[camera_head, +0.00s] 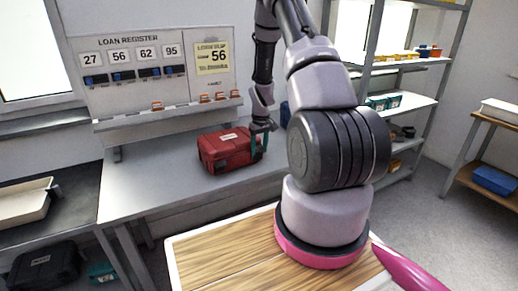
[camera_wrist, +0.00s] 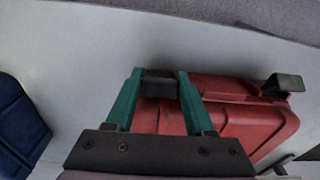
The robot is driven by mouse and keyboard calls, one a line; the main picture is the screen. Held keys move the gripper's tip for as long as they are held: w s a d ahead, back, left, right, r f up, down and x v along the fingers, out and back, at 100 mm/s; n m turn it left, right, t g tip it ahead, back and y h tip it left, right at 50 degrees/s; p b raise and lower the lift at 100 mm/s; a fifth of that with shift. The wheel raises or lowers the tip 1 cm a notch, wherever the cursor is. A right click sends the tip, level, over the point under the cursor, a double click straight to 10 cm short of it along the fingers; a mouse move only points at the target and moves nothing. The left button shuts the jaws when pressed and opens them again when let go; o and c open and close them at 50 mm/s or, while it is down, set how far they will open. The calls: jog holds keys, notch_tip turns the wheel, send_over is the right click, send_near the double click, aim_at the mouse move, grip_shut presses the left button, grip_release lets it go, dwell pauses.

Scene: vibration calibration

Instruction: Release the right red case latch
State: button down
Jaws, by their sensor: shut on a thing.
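The red case (camera_head: 228,151) sits on the grey bench, its lid down. My gripper (camera_head: 259,143) reaches down at the case's right end in the head view. In the wrist view, my gripper's teal fingers (camera_wrist: 160,86) stand on either side of a dark latch (camera_wrist: 159,80) at the edge of the red case (camera_wrist: 232,118) and are shut on it. A second dark latch (camera_wrist: 284,83) sticks out farther right along the same edge, apart from my fingers. The head view is too small to show whether the gripped latch is released.
A blue case (camera_wrist: 18,122) lies left in the wrist view. A loan register board (camera_head: 155,65) with a ledge stands behind the bench (camera_head: 140,190). Shelving (camera_head: 400,100) stands at the right. The bench left of the red case is clear.

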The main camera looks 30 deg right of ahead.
jog(key=shift+s+d+f+t, duration=0.2)
jog(key=shift+s+t, duration=0.25)
jog(key=shift+t, duration=0.65)
jog(key=t, duration=0.2)
jog(key=shift+s+a+f+t+y, duration=0.1)
jog(key=shift+s+f+t+y, duration=0.15)
jog(key=shift+f+t+y, duration=0.05)
jog(key=t, duration=0.3)
jog(key=f+t, duration=0.1)
jog(key=shift+s+t, duration=0.25)
jog(key=shift+t, duration=0.45)
jog(key=shift+c, duration=1.3)
grip_release()
jog(key=shift+f, duration=0.1)
jog(key=shift+w, duration=0.1)
